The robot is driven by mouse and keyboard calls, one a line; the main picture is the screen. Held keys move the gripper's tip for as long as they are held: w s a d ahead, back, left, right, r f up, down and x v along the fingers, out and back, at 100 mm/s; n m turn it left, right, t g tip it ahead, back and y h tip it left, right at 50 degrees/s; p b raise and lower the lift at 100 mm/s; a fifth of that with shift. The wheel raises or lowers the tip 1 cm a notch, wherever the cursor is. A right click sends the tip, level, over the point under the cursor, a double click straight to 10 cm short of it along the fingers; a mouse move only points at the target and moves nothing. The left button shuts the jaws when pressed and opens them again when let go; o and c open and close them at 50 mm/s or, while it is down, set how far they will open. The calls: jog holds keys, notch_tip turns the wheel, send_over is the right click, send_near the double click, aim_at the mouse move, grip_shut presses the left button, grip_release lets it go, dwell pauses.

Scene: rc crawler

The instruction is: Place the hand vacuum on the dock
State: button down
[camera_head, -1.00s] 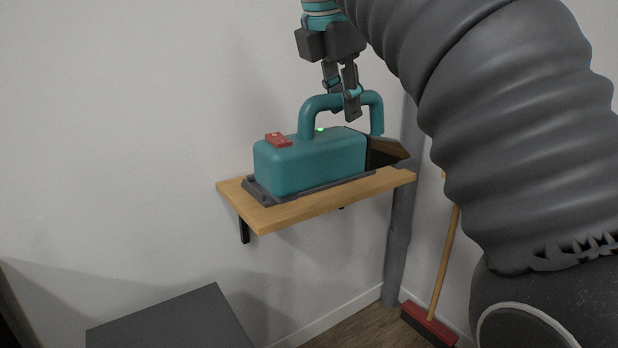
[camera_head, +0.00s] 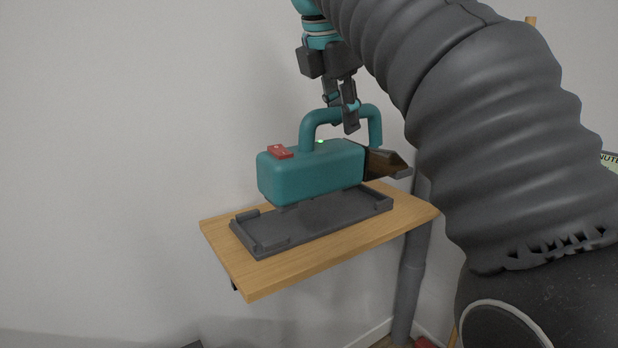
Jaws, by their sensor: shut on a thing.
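The hand vacuum (camera_head: 310,176) is a teal box with a looped handle, a red switch, a small green light and a dark brown nozzle at its right end. My gripper (camera_head: 346,115) is shut on the top of its handle from above. The vacuum hangs a little above the dock (camera_head: 300,226), roughly level. The dock is a dark grey rectangular tray with low raised edges, on the wooden shelf. The dock's far side is partly hidden behind the vacuum.
The wooden shelf (camera_head: 262,277) is fixed to the pale wall (camera_head: 120,150), with bare wood around the dock. A grey vertical pipe (camera_head: 408,290) stands below its right end. My own arm fills the right side of the view.

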jog(key=w+a+f+b, duration=0.2)
jog(key=w+a+f, duration=0.3)
jog(key=w+f, duration=0.3)
jog(key=shift+a+f+b, duration=0.35)
jog(key=shift+f+b, duration=0.05)
jog(key=shift+f, duration=0.5)
jog(key=c, duration=1)
grip_release()
jog(key=p+v, duration=0.5)
jog(key=v, duration=0.7)
